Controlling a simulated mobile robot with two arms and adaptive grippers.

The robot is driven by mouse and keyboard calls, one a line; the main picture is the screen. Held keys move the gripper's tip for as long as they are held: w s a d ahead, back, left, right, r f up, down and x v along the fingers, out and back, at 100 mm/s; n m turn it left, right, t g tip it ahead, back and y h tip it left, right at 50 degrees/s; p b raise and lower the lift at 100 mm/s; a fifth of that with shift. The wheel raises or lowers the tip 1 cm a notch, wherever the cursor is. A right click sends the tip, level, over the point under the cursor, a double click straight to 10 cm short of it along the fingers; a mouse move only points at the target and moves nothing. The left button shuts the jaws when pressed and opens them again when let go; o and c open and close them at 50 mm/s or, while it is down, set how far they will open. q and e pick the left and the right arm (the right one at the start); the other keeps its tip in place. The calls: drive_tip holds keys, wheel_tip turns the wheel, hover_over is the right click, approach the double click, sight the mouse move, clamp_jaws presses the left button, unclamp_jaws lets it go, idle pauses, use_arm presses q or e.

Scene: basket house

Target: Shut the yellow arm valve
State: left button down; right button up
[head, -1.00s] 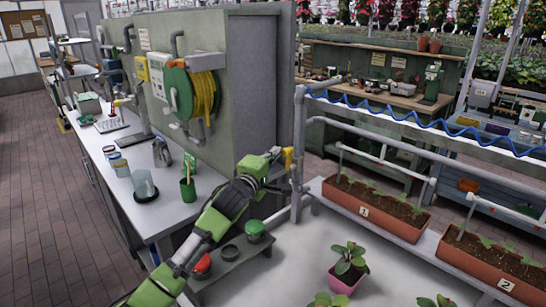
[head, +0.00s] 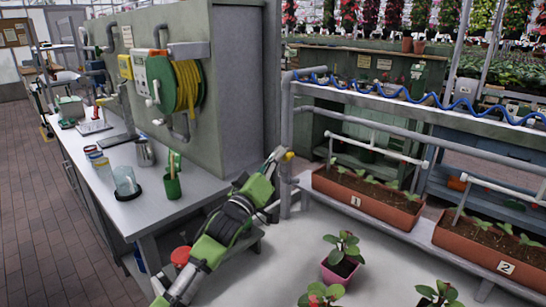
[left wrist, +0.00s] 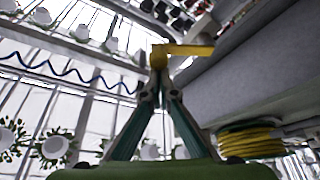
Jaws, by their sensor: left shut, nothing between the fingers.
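The yellow arm valve (head: 289,155) is on the grey upright pipe at the front corner of the planter bench. In the head view only a small yellow piece shows beside my left gripper (head: 277,156). In the left wrist view the yellow valve (left wrist: 188,50) has a lever pointing right, just beyond the tips of my left gripper (left wrist: 157,72). The fingers are together and empty, with their tips at or very near the valve's yellow hub. I cannot tell whether they touch. My right gripper is not in view.
A tall grey cabinet (head: 240,90) with a yellow hose reel (head: 188,86) stands left of the valve. Planter boxes (head: 365,200) are to the right. Potted plants (head: 341,258) stand on the white bench (head: 290,250). A green cup (head: 172,187) is on the side counter.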

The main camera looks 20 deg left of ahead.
use_arm(q)
drive_tip(key=shift+s+d+f+m+h+b, duration=0.1)
drive_tip(key=shift+d+f+m+h+b, duration=0.1)
drive_tip(key=shift+f+m+h, duration=0.25)
drive_tip(key=shift+s+d+f+m+h+b, duration=0.1)
drive_tip(key=shift+d+f+m+h, duration=0.15)
drive_tip(key=shift+f+m, duration=0.4)
drive_tip(key=shift+s+d+f+m+h+b, duration=0.1)
drive_tip(key=shift+d+f+m+h, duration=0.2)
drive_tip(key=shift+m, duration=0.4)
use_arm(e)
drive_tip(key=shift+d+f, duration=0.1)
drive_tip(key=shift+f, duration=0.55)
use_arm(q)
drive_tip(key=shift+f, duration=0.2)
drive_tip(key=shift+r, duration=0.1)
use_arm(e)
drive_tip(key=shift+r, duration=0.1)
